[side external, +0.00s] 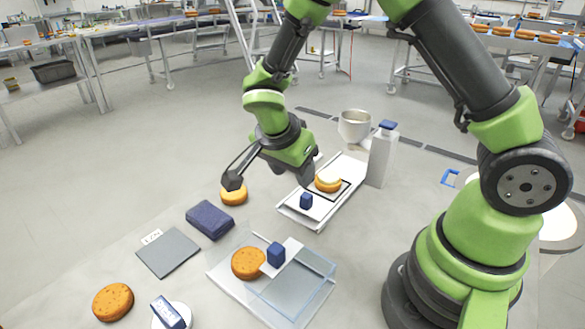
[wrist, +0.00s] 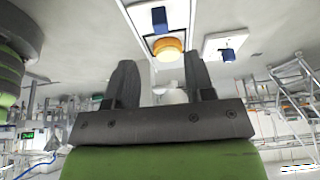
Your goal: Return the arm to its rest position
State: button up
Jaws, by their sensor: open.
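My gripper (side external: 270,180) is open and empty, raised above the work surface. Its two spread fingers also show in the wrist view (wrist: 160,78). A pale-topped round (side external: 328,183) sits on a black-outlined square on the white tray (side external: 342,212); it also shows in the wrist view (wrist: 168,50), beyond the fingertips. An orange round (side external: 247,263) lies on a clear-sided tray (side external: 225,281). Another round (side external: 234,197) is on the table behind one finger, partly hidden. One more round (side external: 113,301) lies at the front left.
Blue blocks stand on the white tray (side external: 306,200) and the clear-sided tray (side external: 276,254). A dark blue pad (side external: 210,221) and a grey plate (side external: 168,253) lie left. A white bottle (side external: 381,157) and metal bowl (side external: 354,126) stand behind. A blue-topped item (side external: 168,312) is at the front.

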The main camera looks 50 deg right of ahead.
jog(key=s+a+r+n+t+y, duration=0.2)
jog(key=s+r+n+t+y, duration=0.1)
jog(key=s+r+n, duration=0.4)
jog(key=s+a+r+n+t+y, duration=0.1)
jog(key=s+r+n+t+y, duration=0.2)
jog(key=s+r+n, duration=0.4)
notch_tip(320, 180, up, 5)
jog(key=shift+s+a+r+t, duration=0.2)
jog(key=shift+s+a+t, duration=0.2)
jog(key=shift+s+t, duration=0.2)
